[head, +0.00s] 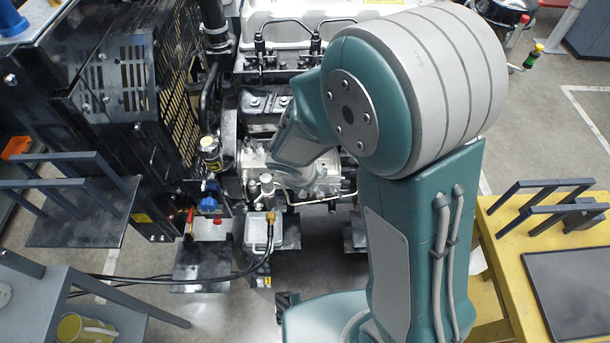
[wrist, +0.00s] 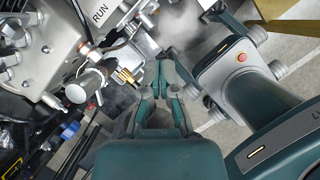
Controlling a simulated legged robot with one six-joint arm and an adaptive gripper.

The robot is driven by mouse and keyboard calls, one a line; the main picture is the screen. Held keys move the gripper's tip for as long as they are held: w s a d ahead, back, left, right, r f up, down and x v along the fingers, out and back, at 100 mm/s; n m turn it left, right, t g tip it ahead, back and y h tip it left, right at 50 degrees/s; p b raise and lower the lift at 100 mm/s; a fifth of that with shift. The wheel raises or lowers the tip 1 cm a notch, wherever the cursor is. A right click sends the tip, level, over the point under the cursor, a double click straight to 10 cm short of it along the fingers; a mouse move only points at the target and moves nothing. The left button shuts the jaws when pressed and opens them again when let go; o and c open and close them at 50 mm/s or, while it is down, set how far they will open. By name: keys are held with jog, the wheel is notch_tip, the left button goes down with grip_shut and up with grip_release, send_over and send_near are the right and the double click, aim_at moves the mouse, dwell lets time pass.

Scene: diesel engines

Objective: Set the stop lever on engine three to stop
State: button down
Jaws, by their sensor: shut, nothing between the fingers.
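In the wrist view a light metal plate marked RUN (wrist: 100,15) shows at the top left, on the engine's metal side. Silver and brass fittings (wrist: 124,77) lie just left of my gripper. I cannot tell which of these parts is the stop lever, and no STOP marking is readable. My gripper (wrist: 163,64) is shut and empty, its fingertips close to the metal parts below the plate. I cannot tell whether it touches them. In the head view my arm reaches down to the silver pump area (head: 300,178) of the engine and hides my gripper.
A black slotted guard (head: 125,85) stands left of the pump. A grey box with a brass fitting (head: 258,228) and black hoses sits below it.

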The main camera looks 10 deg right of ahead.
jog(key=v, duration=0.5)
jog(key=shift+a+r, duration=0.1)
jog(key=shift+r, duration=0.1)
dwell(0.3)
jog(key=s+d+r+m+t+y, duration=0.1)
jog(key=s+d+r+m, duration=0.4)
jog(key=r+m, duration=0.4)
jog(key=s+d+r+m+t+y, duration=0.1)
jog(key=s+d+r+m, duration=0.5)
jog(key=m, duration=1.2)
notch_tip(320, 180, up, 4)
jog(key=shift+s+r+y, duration=0.15)
jog(key=shift+s+y, duration=0.35)
jog(key=shift+s, duration=0.65)
jog(key=shift+w, duration=0.1)
